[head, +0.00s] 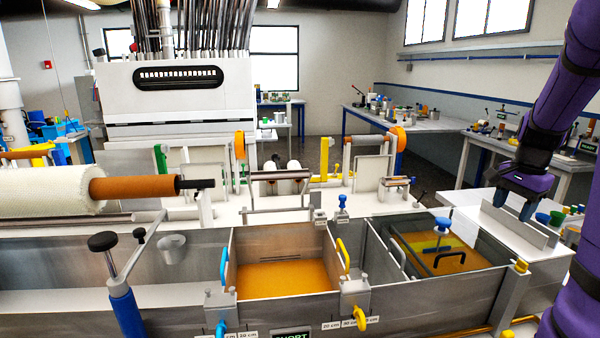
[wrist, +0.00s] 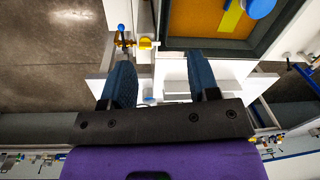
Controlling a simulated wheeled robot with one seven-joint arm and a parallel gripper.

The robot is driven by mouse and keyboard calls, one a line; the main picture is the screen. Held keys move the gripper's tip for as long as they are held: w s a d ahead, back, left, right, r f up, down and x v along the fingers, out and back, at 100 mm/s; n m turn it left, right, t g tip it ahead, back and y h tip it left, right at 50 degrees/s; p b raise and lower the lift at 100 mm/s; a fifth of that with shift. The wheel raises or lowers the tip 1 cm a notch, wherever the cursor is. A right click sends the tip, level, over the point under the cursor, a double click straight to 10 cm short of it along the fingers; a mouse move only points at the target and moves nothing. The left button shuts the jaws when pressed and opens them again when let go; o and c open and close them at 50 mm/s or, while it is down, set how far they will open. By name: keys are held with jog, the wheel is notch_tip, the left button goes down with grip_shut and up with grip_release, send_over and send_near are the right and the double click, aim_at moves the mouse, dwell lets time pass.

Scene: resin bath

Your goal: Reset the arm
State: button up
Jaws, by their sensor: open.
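My gripper (head: 514,205) is at the right of the head view, pointing down at the end of my purple arm. It is over the white surface right of the resin bath (head: 385,300), beside an upright grey plate (head: 520,226). In the wrist view, the two blue fingers of my gripper (wrist: 162,78) are spread apart with nothing held between them. Whether a finger touches the plate cannot be told.
The bath has an open section of orange resin (head: 285,279) and a section under a clear lid with a black handle (head: 463,259). A blue-topped knob (head: 442,224) stands there. A white fibre roll (head: 50,192) lies left. Side tables (head: 440,124) stand behind.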

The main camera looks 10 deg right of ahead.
jog(key=s+a+r+n+t, duration=0.1)
jog(key=a+r+n, duration=0.3)
jog(key=a, duration=0.5)
jog(key=s+a+r+n+t, duration=0.1)
jog(key=s+a+r+n, duration=0.2)
jog(key=a, duration=0.6)
jog(key=s+a+r+n+t, duration=0.2)
jog(key=s+a+r+n, duration=0.1)
jog(key=s+a+n, duration=0.6)
jog(key=s+a, duration=0.1)
jog(key=a, duration=0.3)
jog(key=shift+s+a, duration=0.2)
jog(key=shift+a, duration=0.2)
jog(key=shift+r, duration=0.1)
